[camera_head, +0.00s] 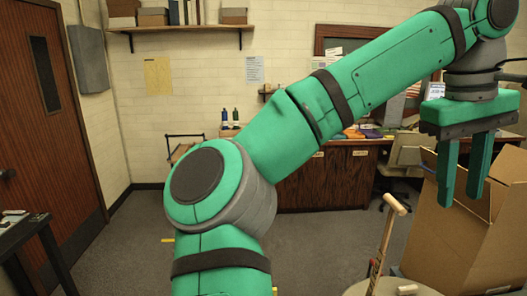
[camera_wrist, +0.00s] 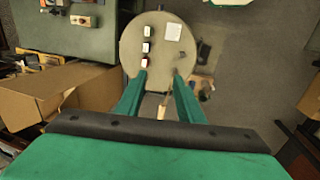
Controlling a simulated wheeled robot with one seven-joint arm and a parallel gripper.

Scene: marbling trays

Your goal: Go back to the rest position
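My gripper (camera_head: 463,196) hangs at the right of the head view, its two green fingers pointing down and apart with nothing between them. It is high in the air, in front of an open cardboard box. In the wrist view my gripper (camera_wrist: 160,80) also shows open and empty. Below and beyond its fingertips is a round beige tabletop (camera_wrist: 133,42) with small red-and-white items and a white paper on it. My green arm crosses the head view from lower centre to upper right.
The cardboard box (camera_head: 470,240) stands at the right. A round table (camera_head: 385,290) with a wooden-handled tool (camera_head: 385,245) is at the bottom. A dark desk (camera_head: 330,178) and a chair (camera_head: 405,155) are behind. A dark table (camera_head: 30,228) is at the left. Grey floor lies open between.

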